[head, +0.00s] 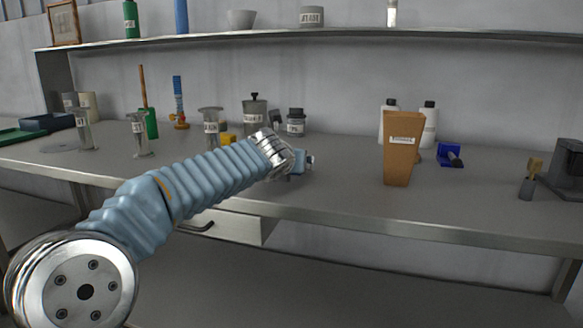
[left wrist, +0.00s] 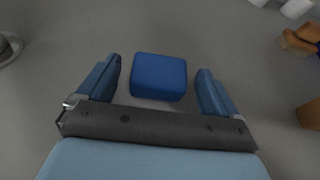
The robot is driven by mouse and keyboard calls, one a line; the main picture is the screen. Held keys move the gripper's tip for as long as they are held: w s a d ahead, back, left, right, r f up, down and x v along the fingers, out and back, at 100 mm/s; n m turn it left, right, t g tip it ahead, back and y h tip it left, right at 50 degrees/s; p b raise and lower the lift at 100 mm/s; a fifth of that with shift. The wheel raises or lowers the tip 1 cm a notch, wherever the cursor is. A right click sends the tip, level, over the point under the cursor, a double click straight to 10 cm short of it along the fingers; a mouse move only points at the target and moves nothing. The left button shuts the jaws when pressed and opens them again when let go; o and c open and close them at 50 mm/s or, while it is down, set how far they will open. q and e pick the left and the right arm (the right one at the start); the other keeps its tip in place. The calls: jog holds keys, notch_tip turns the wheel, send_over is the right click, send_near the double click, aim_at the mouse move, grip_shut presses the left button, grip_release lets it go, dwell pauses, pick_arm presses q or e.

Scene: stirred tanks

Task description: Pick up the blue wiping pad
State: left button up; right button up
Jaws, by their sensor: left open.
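The blue wiping pad (left wrist: 159,76) is a small rounded block lying on the grey bench top in the left wrist view. My left gripper (left wrist: 160,85) is open, with one blue finger on each side of the pad and a visible gap on both sides. In the head view my left arm reaches in from the left, and its gripper (head: 300,163) is over the bench near the middle. The pad cannot be made out there, behind the wrist. My right gripper is not in view.
A brown bin (head: 402,150) stands on the bench (head: 340,185) to the right, with white bottles behind it. A grey jar (head: 254,112) and a dark jar (head: 296,122) stand behind my gripper. Bench room between gripper and bin is clear.

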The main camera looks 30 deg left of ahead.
pick_arm(q)
jog(key=shift+x, duration=0.9)
jog(key=c, duration=1)
jog(key=shift+r, duration=0.15)
jog(key=shift+r, duration=0.3)
notch_tip(320, 180, up, 3)
jog(key=shift+f+p, duration=0.25)
jog(key=shift+p, duration=0.65)
jog(key=s+r, duration=0.3)
jog(key=s, duration=0.1)
jog(key=s+r, duration=0.3)
jog(key=s, duration=0.2)
jog(key=s+d+r+p, duration=0.1)
jog(key=s+r, duration=0.2)
jog(key=s, duration=0.2)
jog(key=shift+r, duration=0.35)
